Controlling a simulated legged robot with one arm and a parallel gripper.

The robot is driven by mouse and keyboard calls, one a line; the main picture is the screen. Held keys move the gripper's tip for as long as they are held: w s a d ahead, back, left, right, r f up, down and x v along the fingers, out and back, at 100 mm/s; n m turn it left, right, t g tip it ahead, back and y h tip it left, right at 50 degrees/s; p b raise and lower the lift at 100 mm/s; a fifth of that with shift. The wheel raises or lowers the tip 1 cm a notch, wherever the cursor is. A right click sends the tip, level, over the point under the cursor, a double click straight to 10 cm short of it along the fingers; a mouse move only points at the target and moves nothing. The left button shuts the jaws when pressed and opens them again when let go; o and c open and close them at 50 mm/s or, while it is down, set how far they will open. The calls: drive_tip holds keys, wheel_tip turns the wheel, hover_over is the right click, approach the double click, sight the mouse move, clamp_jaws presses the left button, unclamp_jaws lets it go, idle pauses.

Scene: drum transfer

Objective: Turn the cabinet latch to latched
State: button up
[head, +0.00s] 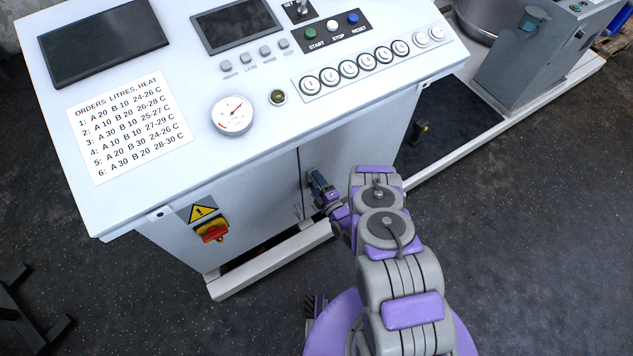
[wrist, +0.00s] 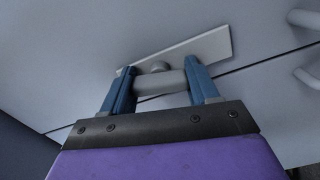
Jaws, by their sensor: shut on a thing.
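The cabinet (head: 270,175) stands in front of me, with a dark vertical seam between its doors. In the wrist view, the cabinet latch (wrist: 160,83) shows a grey bar-shaped handle with a rounded hub behind it. A flat pale plate (wrist: 205,48) lies behind it, roughly along the door seam. My gripper (wrist: 160,72) has its two blue fingers at either end of the grey handle, shut on it. In the head view, my gripper (head: 318,185) reaches the door front near the seam and hides the latch. I cannot tell the latch's exact turn.
Two pale door handles (wrist: 307,77) sit at the wrist view's right edge. A red and yellow switch (head: 212,232) is on the cabinet front, left. The sloped control panel (head: 180,75) overhangs above my gripper. A pale base rail (head: 270,260) runs along the floor.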

drive_tip(key=shift+s+a+n, duration=0.1)
drive_tip(key=shift+a+n, duration=0.1)
drive_tip(key=shift+n, duration=0.45)
drive_tip(key=shift+s+a+n, duration=0.1)
drive_tip(key=shift+a+n, duration=0.1)
drive_tip(key=shift+n, duration=0.45)
drive_tip(key=shift+s+n, duration=0.1)
drive_tip(key=shift+n, duration=0.2)
drive_tip(key=o, duration=1)
drive_tip(key=shift+a, duration=0.15)
drive_tip(key=shift+o, duration=0.3)
drive_tip(key=shift+f, duration=0.1)
